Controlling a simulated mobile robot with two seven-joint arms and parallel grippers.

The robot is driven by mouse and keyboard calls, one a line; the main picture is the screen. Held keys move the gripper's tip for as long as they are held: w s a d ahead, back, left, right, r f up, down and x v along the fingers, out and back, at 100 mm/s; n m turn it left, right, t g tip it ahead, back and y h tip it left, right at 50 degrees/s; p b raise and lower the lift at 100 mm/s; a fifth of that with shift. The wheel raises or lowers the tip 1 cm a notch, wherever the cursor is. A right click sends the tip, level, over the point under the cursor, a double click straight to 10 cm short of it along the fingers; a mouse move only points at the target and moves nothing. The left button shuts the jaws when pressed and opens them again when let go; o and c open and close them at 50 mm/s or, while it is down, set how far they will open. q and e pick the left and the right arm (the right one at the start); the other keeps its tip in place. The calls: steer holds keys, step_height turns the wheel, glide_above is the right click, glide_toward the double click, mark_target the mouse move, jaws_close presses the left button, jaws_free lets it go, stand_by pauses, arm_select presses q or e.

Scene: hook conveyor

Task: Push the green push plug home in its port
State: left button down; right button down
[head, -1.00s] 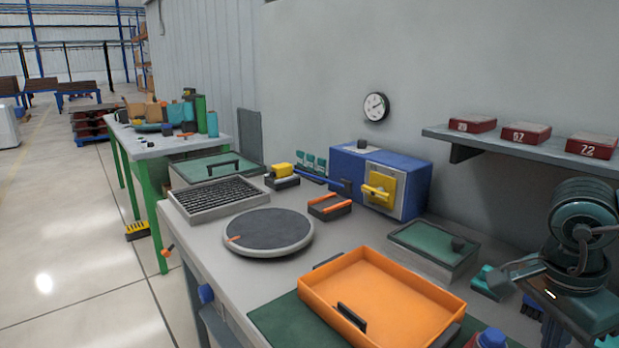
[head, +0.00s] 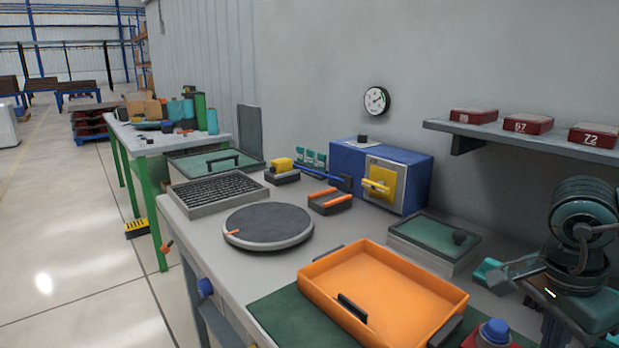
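I cannot make out a green push plug or its port for certain in the head view.
The grey bench (head: 190,229) carries a round turntable (head: 268,224), an orange tray (head: 392,287), a green-lidded box (head: 436,237) and a blue box (head: 411,177) with a yellow handle (head: 376,187).

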stand_by(0.3)
step_height(320, 180, up, 7)
steer(key=p, duration=0.4)
stand_by(0.4)
